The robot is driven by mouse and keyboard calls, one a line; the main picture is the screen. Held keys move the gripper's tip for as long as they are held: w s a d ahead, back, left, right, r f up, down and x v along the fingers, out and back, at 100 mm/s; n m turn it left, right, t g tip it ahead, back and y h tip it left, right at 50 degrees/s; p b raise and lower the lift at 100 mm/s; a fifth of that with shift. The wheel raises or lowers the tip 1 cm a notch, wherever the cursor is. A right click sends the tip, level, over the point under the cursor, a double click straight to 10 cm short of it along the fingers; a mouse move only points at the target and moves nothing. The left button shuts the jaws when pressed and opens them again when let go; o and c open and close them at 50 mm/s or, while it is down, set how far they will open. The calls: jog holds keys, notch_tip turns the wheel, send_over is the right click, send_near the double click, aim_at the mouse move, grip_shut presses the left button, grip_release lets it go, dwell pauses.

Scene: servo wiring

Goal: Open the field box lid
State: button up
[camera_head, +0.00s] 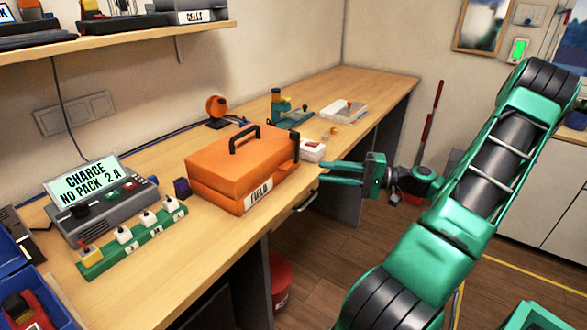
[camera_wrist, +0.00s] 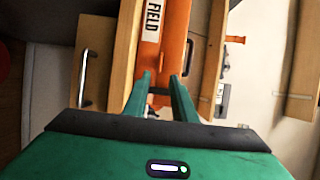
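The orange field box (camera_head: 225,178) sits on the wooden bench with its lid (camera_head: 225,152) closed. A black handle (camera_head: 245,137) stands on the lid, and a white FIELD label is on the front. A small black part (camera_head: 296,148) shows at the box's right end. My gripper (camera_head: 322,172) is at bench height, just right of the box, fingers pointing at it. In the wrist view my gripper's two fingers (camera_wrist: 160,80) are apart, with the orange box (camera_wrist: 174,45) beyond them and a dark part low between them. I cannot tell if they touch the box.
A charger (camera_head: 105,200) and a green strip with several white plugs (camera_head: 147,221) stand left of the box. A white box (camera_head: 312,151) sits close behind my fingers. A shelf (camera_head: 120,40) hangs above the bench. A drawer handle (camera_head: 300,201) juts below the edge.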

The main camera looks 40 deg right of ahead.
aim_at(290, 167)
jog(key=x, duration=1)
jog(key=shift+w+a, duration=0.2)
jog(key=shift+w, duration=0.05)
grip_shut()
jog(key=shift+f, duration=0.1)
dwell(0.9)
